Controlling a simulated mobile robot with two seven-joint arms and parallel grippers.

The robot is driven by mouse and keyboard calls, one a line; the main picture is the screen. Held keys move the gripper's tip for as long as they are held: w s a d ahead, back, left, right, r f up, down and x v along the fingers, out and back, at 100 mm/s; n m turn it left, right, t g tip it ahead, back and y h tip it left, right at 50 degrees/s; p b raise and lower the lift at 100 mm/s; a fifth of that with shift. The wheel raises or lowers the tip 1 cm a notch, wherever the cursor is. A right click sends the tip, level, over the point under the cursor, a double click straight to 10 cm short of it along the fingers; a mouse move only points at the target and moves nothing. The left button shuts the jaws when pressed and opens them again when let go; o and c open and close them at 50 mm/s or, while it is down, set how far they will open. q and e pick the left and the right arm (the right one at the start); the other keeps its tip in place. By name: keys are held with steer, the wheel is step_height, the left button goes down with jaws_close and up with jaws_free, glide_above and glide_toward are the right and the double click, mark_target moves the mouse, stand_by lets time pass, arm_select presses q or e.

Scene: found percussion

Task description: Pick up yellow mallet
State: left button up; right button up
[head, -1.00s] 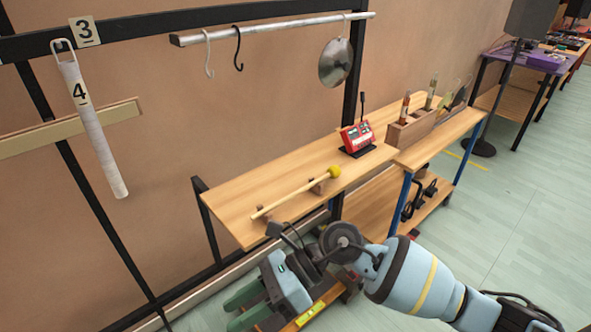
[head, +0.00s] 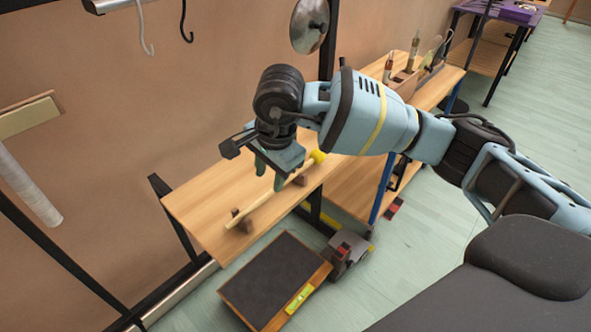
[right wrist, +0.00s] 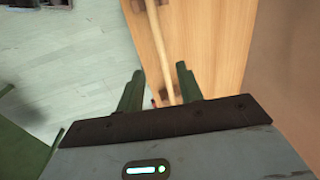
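The yellow mallet has a round yellow head (head: 319,156) and a pale wooden handle (head: 262,209). It lies across two small dark rests on the wooden bench (head: 190,205), head toward the right. My right gripper (head: 268,178) is above the handle, with its fingers pointing down; part of the handle is hidden behind it. In the right wrist view, the green fingers (right wrist: 159,69) are open and apart, and the handle (right wrist: 158,40) runs between and beyond them. The mallet head is not in that view. I cannot tell how far above the handle the fingertips are. My left gripper is not in view.
A metal disc (head: 309,24) and hooks (head: 184,22) hang above the bench. A wooden holder (head: 405,78) with upright tools stands farther right. A black-topped box (head: 272,275) is below the bench's front edge. A white tube (head: 28,187) hangs at left.

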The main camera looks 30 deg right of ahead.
mark_target(265, 196)
steer(key=shift+w+a+f, duration=0.15)
steer(key=shift+w+f, duration=0.1)
steer(key=shift+f, duration=0.95)
steer(key=shift+w+a+f, duration=0.1)
steer(key=shift+w+f, duration=0.15)
steer(key=shift+f, duration=0.9)
steer(key=shift+w+a+f, duration=0.15)
steer(key=shift+w+f, duration=0.1)
steer(key=shift+f, duration=0.95)
jaws_close()
